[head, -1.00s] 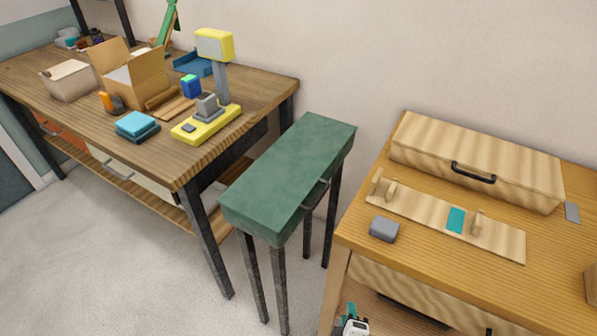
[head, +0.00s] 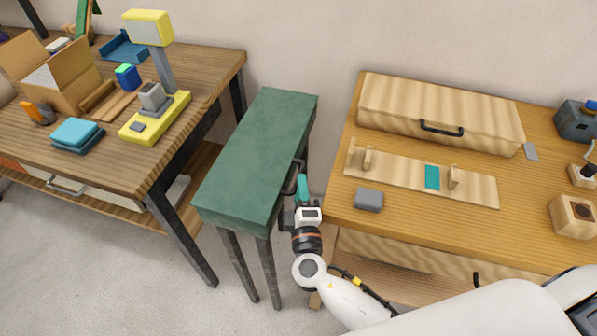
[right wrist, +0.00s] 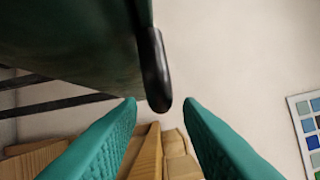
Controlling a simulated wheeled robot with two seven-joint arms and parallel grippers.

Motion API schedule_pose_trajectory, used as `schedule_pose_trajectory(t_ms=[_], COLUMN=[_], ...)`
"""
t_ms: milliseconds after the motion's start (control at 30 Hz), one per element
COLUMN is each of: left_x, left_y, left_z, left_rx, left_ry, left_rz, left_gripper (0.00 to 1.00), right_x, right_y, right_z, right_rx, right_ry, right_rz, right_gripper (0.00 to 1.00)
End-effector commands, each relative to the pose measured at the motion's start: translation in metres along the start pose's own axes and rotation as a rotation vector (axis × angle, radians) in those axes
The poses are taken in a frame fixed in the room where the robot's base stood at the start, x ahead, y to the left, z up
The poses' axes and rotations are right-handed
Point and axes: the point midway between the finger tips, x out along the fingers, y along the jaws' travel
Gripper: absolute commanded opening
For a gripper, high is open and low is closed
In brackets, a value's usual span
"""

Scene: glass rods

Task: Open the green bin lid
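The green bin (head: 258,155) is a long box on dark legs between the two tables, its lid flat and closed. A dark handle (head: 296,177) sits on its right side; in the right wrist view the handle (right wrist: 153,70) hangs from the green box. My right gripper (head: 301,186) is beside the handle at the bin's right side. In the right wrist view its two teal fingers (right wrist: 160,105) are apart, with the handle's lower end just ahead, near the gap between the tips. Nothing is gripped. My left gripper is not in view.
A wooden table (head: 340,205) stands close on the right, with a wooden case (head: 440,112) and a grey block (head: 369,200) on it. A workbench (head: 205,90) with a yellow device (head: 155,118) stands on the left. The wall is close behind the bin.

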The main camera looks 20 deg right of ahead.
Motion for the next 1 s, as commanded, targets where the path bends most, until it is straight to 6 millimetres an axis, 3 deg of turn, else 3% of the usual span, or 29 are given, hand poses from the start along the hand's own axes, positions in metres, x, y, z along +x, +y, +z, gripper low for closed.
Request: schedule_pose_trajectory(t_ms=[100,233,600,800,1000], left_x=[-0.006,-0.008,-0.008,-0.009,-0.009], left_y=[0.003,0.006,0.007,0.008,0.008], left_z=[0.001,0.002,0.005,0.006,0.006], left_rx=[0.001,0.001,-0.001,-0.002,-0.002], left_ry=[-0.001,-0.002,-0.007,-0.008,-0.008], left_rz=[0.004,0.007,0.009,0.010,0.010], left_gripper=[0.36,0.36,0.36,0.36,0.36], right_x=[0.020,0.032,0.037,0.037,0.037], right_y=[-0.002,-0.001,0.001,0.001,0.001], right_z=[0.000,0.000,0.000,0.000,0.000], right_rx=[-0.002,0.000,0.000,0.000,0.000], right_ry=[0.001,0.000,0.000,0.000,0.000], right_rz=[-0.001,0.000,0.002,0.002,0.002], right_gripper=[0.33,0.33,0.33,0.01,0.00])
